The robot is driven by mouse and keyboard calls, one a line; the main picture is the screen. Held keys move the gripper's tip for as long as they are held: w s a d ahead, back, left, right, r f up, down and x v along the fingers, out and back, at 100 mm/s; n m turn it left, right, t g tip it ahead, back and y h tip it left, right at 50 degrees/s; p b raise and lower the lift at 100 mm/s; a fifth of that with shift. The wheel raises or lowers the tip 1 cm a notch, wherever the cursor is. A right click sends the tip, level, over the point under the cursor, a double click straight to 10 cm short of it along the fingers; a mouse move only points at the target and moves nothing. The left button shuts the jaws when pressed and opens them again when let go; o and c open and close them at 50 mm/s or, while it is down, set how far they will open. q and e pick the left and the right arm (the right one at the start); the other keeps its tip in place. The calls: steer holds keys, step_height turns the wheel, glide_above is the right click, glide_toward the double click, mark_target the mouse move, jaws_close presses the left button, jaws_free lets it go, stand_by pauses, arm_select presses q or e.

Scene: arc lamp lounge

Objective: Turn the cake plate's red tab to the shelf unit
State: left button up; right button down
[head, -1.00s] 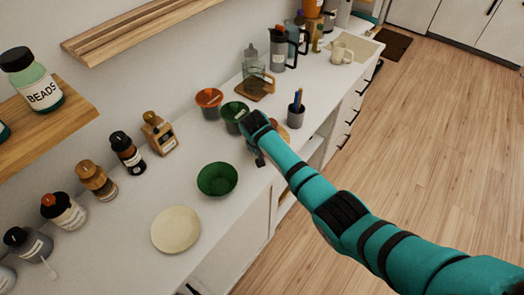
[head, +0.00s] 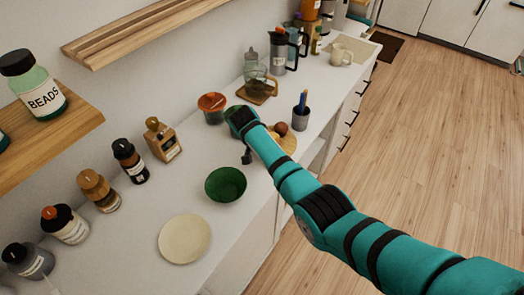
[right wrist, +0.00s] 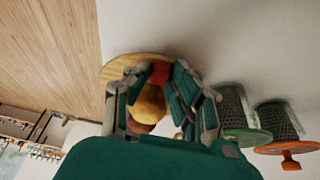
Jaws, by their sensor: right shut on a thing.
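The cake plate (head: 289,144) is a round tan board on the white counter, partly hidden behind my right arm. It carries a brown ball-shaped item (head: 281,128). Its pale rim (right wrist: 113,74) shows in the right wrist view. My right gripper (right wrist: 155,78) is over the plate there, fingers closed in around a yellow ball-shaped item (right wrist: 149,104) and a red patch (right wrist: 160,72) near the rim. The red patch may be the tab; the exact contact is hidden. In the head view my right gripper (head: 246,152) is at the plate's left side. My left gripper is out of view.
A distant shelf (right wrist: 28,128) with small items shows in the wrist view.

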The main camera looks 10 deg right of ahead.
stand_by(0.6)
steer(key=c, duration=1.2)
jaws_free()
steer(key=shift+w, duration=0.1)
steer(key=shift+o, duration=0.2)
step_height(320, 180, up, 10)
